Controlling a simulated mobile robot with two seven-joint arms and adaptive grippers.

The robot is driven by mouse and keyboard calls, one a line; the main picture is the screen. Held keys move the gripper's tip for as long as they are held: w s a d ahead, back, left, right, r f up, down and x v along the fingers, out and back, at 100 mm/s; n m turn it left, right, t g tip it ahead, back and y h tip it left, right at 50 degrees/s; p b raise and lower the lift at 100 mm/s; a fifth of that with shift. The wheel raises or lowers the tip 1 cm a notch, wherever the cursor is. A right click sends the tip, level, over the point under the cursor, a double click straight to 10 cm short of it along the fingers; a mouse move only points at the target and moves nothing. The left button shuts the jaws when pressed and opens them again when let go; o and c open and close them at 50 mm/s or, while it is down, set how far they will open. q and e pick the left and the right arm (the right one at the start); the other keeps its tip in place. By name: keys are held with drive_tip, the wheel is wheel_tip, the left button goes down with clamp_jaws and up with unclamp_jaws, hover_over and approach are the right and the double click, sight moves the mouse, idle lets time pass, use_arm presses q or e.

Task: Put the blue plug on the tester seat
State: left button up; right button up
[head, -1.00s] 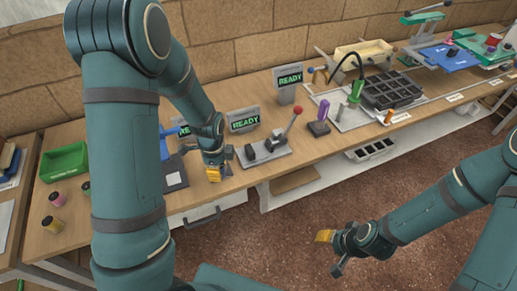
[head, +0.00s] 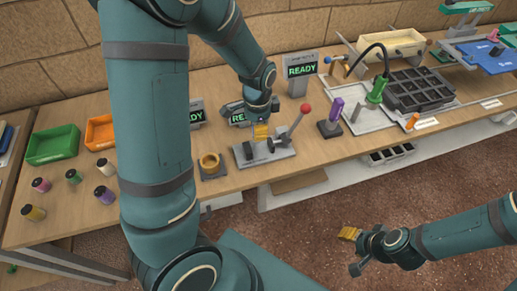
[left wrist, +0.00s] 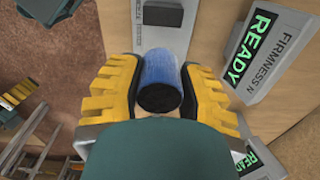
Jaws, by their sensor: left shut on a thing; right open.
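In the left wrist view, the blue plug (left wrist: 160,78) has a dark end and sits between the two yellow fingers of my left gripper (left wrist: 160,88). In the head view, my left gripper (head: 261,131) is over the grey lever tester (head: 283,151), and I cannot make out the plug there. The tester has a lever with a red knob (head: 305,108). The tester's grey base plate (left wrist: 163,30) shows beyond the plug in the left wrist view. The gripper partly hides the tester, so I cannot tell whether the plug touches the seat. My right gripper (head: 353,251) is open and empty over the floor.
A brass ring on a dark base (head: 210,164) is left of the tester. READY displays (head: 301,70) stand behind. A purple-handled tool (head: 333,118) is to the right. Several coloured plugs (head: 73,176) and green and orange bins (head: 54,145) are at the left.

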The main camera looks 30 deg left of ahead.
sight(258, 151)
use_arm(q)
wheel_tip(258, 151, down, 8)
drive_tip(key=shift+w+f+b, duration=0.1)
drive_tip(key=shift+f+b, duration=0.05)
drive_tip(key=shift+b, duration=0.65)
drive_tip(key=shift+f, duration=0.15)
drive_tip(key=o, duration=0.9)
drive_tip(key=shift+r, duration=0.5)
wheel_tip(258, 151, up, 11)
drive_tip(key=p, duration=0.3)
drive_tip(key=shift+r, duration=0.2)
